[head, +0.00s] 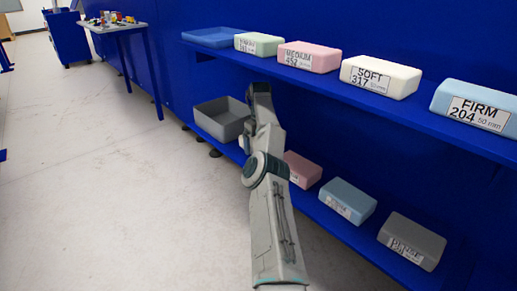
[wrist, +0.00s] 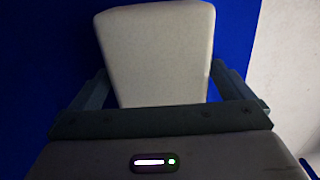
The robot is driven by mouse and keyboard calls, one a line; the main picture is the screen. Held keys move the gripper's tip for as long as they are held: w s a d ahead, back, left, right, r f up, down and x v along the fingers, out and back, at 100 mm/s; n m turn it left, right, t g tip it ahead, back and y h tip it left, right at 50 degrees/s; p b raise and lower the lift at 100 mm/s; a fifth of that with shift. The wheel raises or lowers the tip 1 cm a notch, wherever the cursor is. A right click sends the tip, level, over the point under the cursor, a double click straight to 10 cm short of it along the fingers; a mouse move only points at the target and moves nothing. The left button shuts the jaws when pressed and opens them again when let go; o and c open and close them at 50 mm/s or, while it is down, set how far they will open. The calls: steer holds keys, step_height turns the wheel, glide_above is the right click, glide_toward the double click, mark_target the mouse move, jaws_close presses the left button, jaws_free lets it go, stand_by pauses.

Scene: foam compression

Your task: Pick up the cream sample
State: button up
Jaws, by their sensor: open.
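In the wrist view, a pale cream block (wrist: 158,50) with rounded corners lies ahead of my gripper (wrist: 160,72) on a blue surface. My gripper is open, with one finger on each side of the block's near part; I cannot tell whether they touch it. No label shows on it there.
The blue upper shelf (head: 405,122) also holds a blue tray (head: 210,38), green (head: 258,44), pink (head: 309,57) and blue FIRM (head: 478,105) samples. Below are a grey bin (head: 222,122) and pink (head: 303,170), blue-grey (head: 348,200) and dark grey (head: 412,240) samples.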

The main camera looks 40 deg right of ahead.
steer(key=c, duration=0.9)
steer(key=shift+r, duration=0.1)
